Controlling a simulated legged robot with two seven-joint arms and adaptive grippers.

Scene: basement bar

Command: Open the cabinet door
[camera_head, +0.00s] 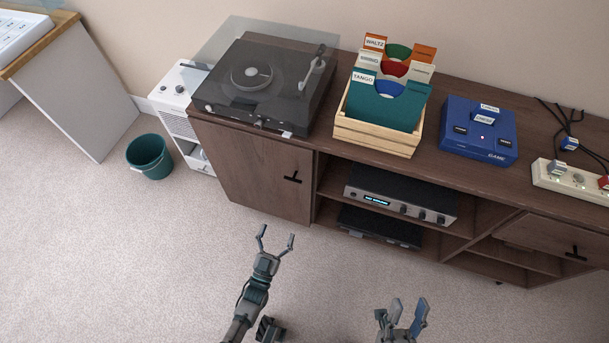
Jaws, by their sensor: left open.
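A long dark-wood cabinet (350,152) stands against the wall. Its left door (252,172) is closed and has a black T-shaped handle (293,177) near its right edge.
On the cabinet top are a turntable (262,85), a wooden record crate (375,135), a blue game box (478,130) and a power strip (572,182). Audio units (400,195) fill the middle shelves. A teal bin (149,156) and white unit (180,110) stand left. The carpet in front is clear.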

